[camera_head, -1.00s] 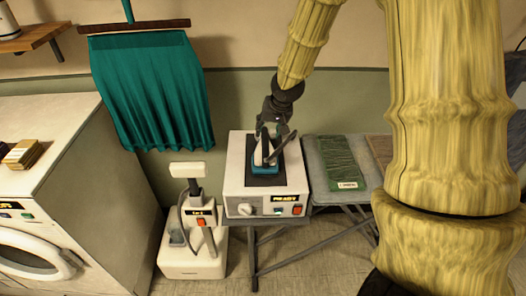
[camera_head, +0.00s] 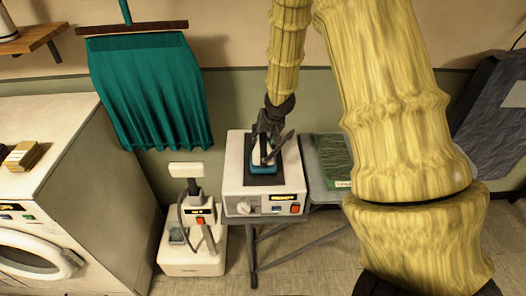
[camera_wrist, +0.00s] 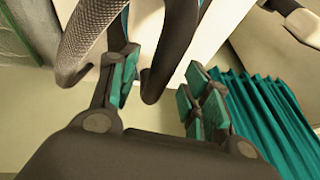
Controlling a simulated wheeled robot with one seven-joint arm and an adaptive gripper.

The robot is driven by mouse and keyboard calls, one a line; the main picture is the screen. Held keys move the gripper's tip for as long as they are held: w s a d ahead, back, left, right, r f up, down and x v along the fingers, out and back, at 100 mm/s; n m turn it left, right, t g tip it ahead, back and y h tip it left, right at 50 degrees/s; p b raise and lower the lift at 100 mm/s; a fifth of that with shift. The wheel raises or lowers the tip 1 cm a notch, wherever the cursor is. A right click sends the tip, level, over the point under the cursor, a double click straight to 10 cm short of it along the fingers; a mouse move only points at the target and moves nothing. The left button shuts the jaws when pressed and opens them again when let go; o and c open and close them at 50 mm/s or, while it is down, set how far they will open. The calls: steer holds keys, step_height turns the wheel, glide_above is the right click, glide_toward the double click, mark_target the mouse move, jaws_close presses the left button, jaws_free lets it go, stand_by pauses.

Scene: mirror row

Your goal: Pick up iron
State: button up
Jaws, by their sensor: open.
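The iron (camera_head: 263,166), with a teal lower part, a pale body and a dark handle, stands on the dark pad on top of a white box-shaped station (camera_head: 233,180). My gripper (camera_head: 270,136) is right over the iron, pointing down, and hides part of it. In the wrist view my gripper (camera_wrist: 163,75) is open, with teal pads on both fingers. A dark curved part, which looks like the iron's handle (camera_wrist: 178,40), reaches between the fingers, with a gap to the right finger. Whether it touches the left finger I cannot tell.
An ironing board (camera_head: 318,185) with a folded green cloth (camera_head: 335,160) adjoins the station on the right. A white steamer-like appliance (camera_head: 192,262) stands left on the floor. A teal cloth (camera_head: 150,95) hangs behind, and a washing machine (camera_head: 60,150) is far left.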

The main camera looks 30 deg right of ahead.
steer(key=shift+x, duration=1.2)
steer(key=shift+c, duration=0.2)
jaws_close()
